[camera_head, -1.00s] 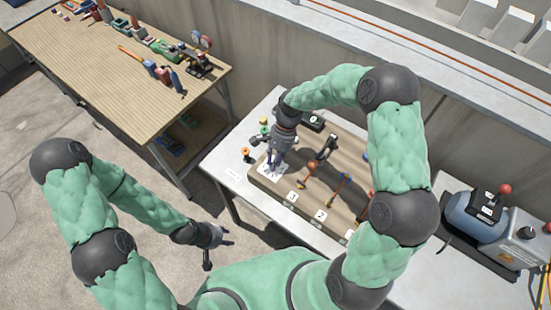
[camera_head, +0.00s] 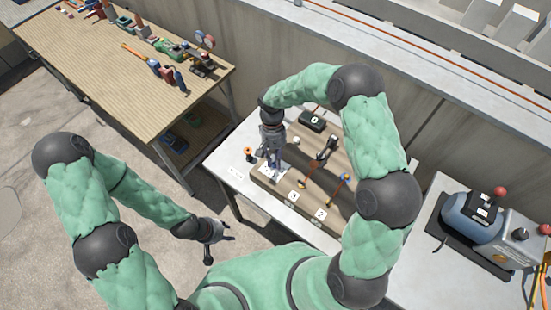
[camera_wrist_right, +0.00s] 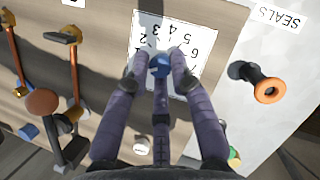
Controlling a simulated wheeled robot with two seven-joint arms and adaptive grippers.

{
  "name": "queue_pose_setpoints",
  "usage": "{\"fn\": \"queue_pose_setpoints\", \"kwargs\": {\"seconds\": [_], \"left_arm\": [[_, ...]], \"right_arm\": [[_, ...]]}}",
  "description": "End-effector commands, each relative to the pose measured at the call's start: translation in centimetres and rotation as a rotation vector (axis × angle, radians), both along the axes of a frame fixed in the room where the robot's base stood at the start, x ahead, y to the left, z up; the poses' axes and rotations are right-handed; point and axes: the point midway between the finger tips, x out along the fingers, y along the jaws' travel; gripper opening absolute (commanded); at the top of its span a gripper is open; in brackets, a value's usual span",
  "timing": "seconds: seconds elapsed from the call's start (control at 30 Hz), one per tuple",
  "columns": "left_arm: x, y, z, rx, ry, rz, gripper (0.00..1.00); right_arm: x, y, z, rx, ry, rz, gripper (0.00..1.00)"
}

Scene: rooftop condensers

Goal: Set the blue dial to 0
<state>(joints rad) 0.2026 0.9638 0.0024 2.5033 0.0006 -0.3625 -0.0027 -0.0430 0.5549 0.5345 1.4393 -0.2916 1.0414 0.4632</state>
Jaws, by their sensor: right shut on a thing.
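The blue dial (camera_wrist_right: 160,64) sits on a white card (camera_wrist_right: 184,40) printed with numbers, of which 2 to 6 can be made out in the right wrist view. My right gripper (camera_wrist_right: 160,72) is shut on the dial, with a fingertip on either side of it. The dial's pointer and setting are hidden by the fingers. My left gripper (camera_head: 222,240) is open and empty, low and away from the board.
Levers (camera_head: 307,174) with numbered labels stand on the wooden board (camera_head: 262,194) to the right. An orange-topped knob (camera_wrist_right: 269,90) stands beside the card near a "SEALS" label. A workbench with tools (camera_head: 110,75) is at the left; a blue machine (camera_head: 470,214) is at the right.

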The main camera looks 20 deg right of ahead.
Motion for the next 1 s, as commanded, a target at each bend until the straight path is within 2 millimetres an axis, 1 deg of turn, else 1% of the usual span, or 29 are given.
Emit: {"fn": "queue_pose_setpoints", "kwargs": {"seconds": [0.03, 0.6, 0.63, 0.7, 1.0], "left_arm": [[0.00, 0.00, 0.08, 0.000, 0.000, 0.000, 0.40], [-0.01, -0.01, 0.11, 0.000, 0.000, 0.000, 0.40], [-0.01, -0.01, 0.11, 0.000, 0.000, 0.000, 0.40], [0.00, 0.00, 0.11, 0.000, 0.000, 0.000, 0.40], [0.01, 0.00, 0.09, 0.000, 0.000, 0.000, 0.40]], "right_arm": [[-0.33, 0.39, 0.03, 0.004, 0.009, 0.012, 0.00], [-0.53, 0.34, -0.11, 0.003, 0.015, 0.044, 0.00], [-0.54, 0.33, -0.12, 0.003, 0.015, 0.044, 0.26], [-0.53, 0.32, -0.13, 0.003, 0.015, 0.043, 0.44], [-0.26, 0.14, -0.06, 0.001, 0.008, 0.042, 0.44]]}}
